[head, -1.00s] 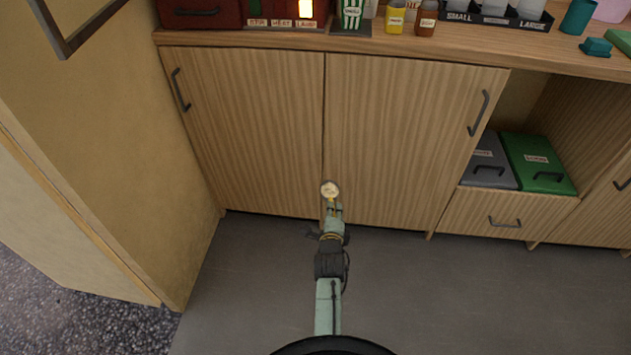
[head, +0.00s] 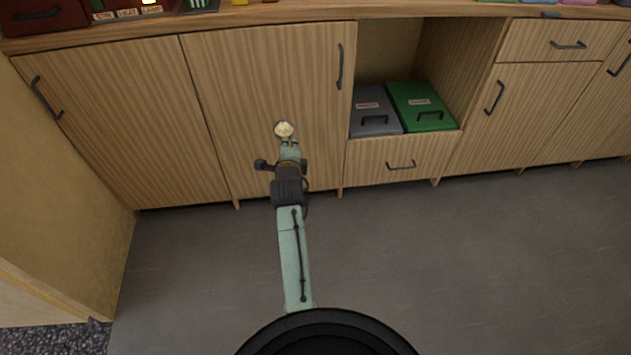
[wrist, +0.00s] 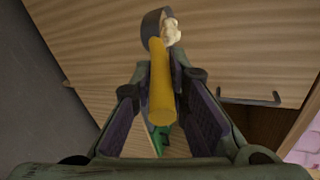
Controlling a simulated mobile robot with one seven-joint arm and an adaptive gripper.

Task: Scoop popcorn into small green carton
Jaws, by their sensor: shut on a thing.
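My gripper (head: 289,151) is shut on the yellow handle of a scoop (wrist: 161,88). The scoop's dark bowl points away from me and has pale popcorn (wrist: 173,31) in it. In the head view the popcorn-filled scoop (head: 284,129) shows in front of a cabinet door, below counter height. The wrist view shows my gripper's fingers (wrist: 161,72) on both sides of the handle. The lower part of a green-and-white striped carton (head: 199,3) shows on the counter at the top left; the frame cuts off its upper part.
The wooden counter (head: 270,14) runs along the top, mostly cut off. A dark red machine (head: 42,17) stands at its left end. An open niche holds a grey bin (head: 373,108) and a green bin (head: 421,106). A wall is at the left; the grey floor (head: 480,260) is clear.

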